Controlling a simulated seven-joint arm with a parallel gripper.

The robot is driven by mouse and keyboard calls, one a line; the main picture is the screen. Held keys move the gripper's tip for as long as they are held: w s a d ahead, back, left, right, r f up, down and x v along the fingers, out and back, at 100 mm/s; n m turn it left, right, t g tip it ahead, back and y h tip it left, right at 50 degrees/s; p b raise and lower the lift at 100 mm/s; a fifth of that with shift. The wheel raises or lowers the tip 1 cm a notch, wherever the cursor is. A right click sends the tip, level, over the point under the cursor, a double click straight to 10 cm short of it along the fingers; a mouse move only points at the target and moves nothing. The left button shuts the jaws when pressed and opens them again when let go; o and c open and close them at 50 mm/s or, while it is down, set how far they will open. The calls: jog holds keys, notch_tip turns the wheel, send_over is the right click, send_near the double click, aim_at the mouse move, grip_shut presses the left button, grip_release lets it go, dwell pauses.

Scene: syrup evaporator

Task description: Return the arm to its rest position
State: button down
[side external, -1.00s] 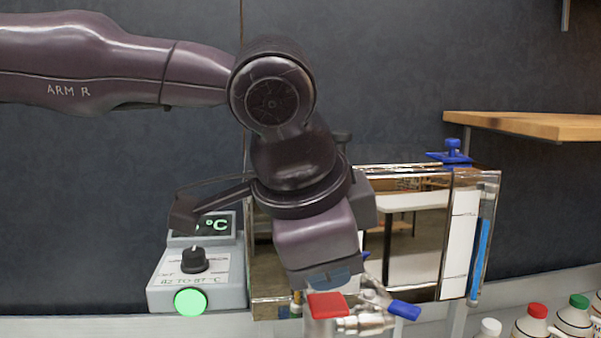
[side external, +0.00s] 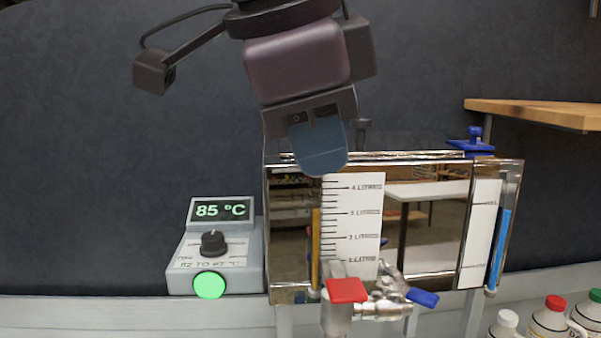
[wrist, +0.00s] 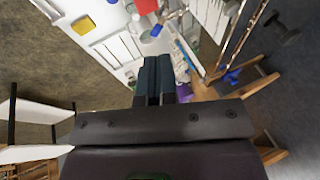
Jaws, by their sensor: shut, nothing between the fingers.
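My gripper (side external: 319,148) is up in front of the top of the mirror-walled evaporator tank (side external: 425,235) in the side view, its blue-grey fingers pointing down and together. Nothing is between them. In the wrist view my gripper (wrist: 157,68) also shows shut, with the bench far below. My arm above the wrist runs out of the side view at the top.
The controller (side external: 212,258) reads 85 °C, with a lit green button. A red-handled valve (side external: 346,290) and a blue-handled one (side external: 422,297) are at the tank's front. A wooden shelf (side external: 535,112) and capped bottles (side external: 548,318) are at right. Space left of my gripper is clear.

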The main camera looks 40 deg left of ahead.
jog(key=s+a+f+n, duration=0.3)
jog(key=s+a+f, duration=0.1)
jog(key=a, duration=0.5)
jog(key=s+a+f+n, duration=0.3)
jog(key=s+a+f, duration=0.2)
jog(key=a, duration=0.4)
jog(key=s+a+f+n, duration=0.3)
jog(key=s+a+f, duration=0.2)
jog(key=a, duration=0.4)
jog(key=shift+s+a+f+n, duration=0.15)
jog(key=shift+a+f+n, duration=0.15)
jog(key=shift+f, duration=0.3)
